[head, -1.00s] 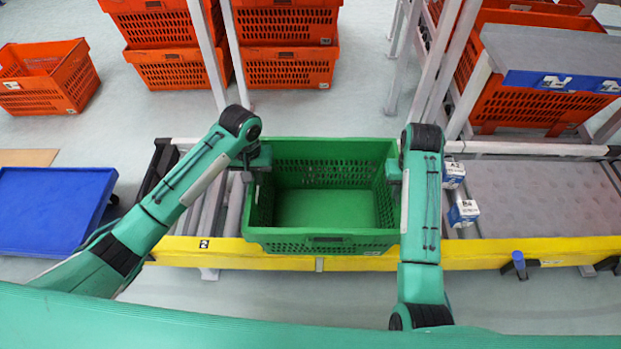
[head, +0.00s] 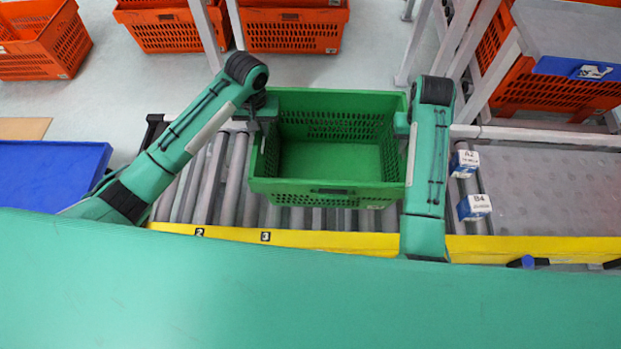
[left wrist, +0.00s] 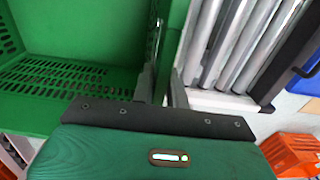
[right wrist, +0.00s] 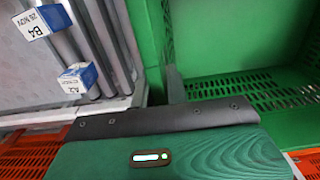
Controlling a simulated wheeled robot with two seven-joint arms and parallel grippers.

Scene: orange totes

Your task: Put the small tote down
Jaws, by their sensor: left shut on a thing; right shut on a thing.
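The small green tote (head: 330,192) is empty and upright, held between my two grippers above the roller conveyor (head: 225,190). Rollers show below its front wall. My left gripper (head: 262,112) is shut on the tote's left wall; in the left wrist view its fingers (left wrist: 163,85) straddle the green rim. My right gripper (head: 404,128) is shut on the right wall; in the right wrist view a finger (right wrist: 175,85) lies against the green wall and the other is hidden.
Blue-and-white boxes marked A2 (head: 464,162) and B4 (head: 475,207) stand right of the tote. A yellow rail (head: 300,240) edges the conveyor's front. A blue platform (head: 45,180) is at left. Orange totes (head: 295,30) stand behind. Rollers left of the tote are bare.

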